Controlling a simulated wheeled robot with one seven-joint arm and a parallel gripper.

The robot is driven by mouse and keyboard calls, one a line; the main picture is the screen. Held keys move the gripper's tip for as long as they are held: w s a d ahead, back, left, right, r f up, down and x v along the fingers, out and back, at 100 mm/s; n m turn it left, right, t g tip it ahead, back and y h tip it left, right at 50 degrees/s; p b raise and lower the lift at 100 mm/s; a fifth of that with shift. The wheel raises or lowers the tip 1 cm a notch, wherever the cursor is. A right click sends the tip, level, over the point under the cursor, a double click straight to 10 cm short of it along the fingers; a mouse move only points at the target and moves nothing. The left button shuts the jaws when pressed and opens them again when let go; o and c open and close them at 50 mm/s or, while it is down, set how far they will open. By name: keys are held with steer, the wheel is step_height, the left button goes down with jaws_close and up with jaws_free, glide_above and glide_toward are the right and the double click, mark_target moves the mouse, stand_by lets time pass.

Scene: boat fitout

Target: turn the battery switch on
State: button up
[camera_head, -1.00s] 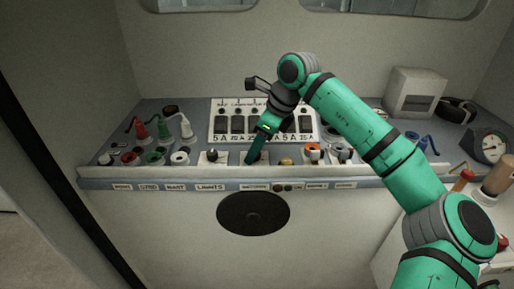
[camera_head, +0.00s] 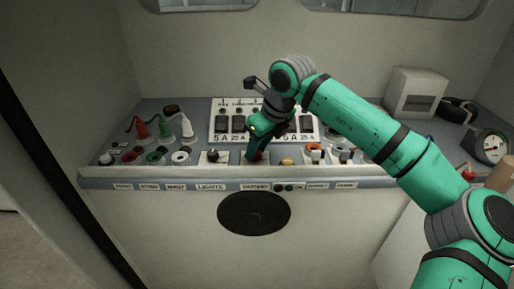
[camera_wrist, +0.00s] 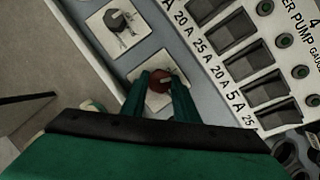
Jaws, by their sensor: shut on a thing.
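The battery switch is a round red knob with a pale mark (camera_wrist: 159,82) on a light square plate, seen in the wrist view. In the head view only a bit of its red (camera_head: 259,156) shows under my gripper, above the BATTERY label (camera_head: 255,188). My gripper (camera_wrist: 160,88) has one finger on each side of the red knob and is shut on it. In the head view my gripper (camera_head: 256,152) points down at the console's front row. The fingers hide part of the knob and its plate, and I cannot read its setting.
A black knob on a white plate (camera_head: 214,156), the LIGHTS switch, sits just left; it also shows in the wrist view (camera_wrist: 117,20). The breaker panel (camera_head: 225,133) stands close behind. Coloured plugs and sockets (camera_head: 156,157) are further left. A yellow button (camera_head: 287,162) lies right.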

steer(key=m+h, duration=0.1)
steer(key=m, duration=0.1)
steer(key=m+t, duration=0.1)
steer(key=m, duration=0.2)
steer(key=shift+s+a+m+h, duration=0.1)
steer(key=shift+a+m+h, duration=0.05)
steer(key=shift+m+h, duration=0.2)
steer(key=m, duration=0.1)
steer(key=m+h, duration=0.1)
steer(key=shift+a+m+t, duration=0.2)
steer(key=shift+m+t, duration=0.1)
steer(key=shift+m, duration=0.05)
steer(key=m+h, duration=0.1)
steer(key=m, duration=0.2)
steer(key=shift+h, duration=0.25)
steer(key=shift+s+m+h, duration=0.1)
steer(key=shift+m+h, duration=0.2)
steer(key=shift+m, duration=0.7)
steer(key=shift+a, duration=0.1)
steer(key=o, duration=1.1)
steer(key=shift+c, duration=0.2)
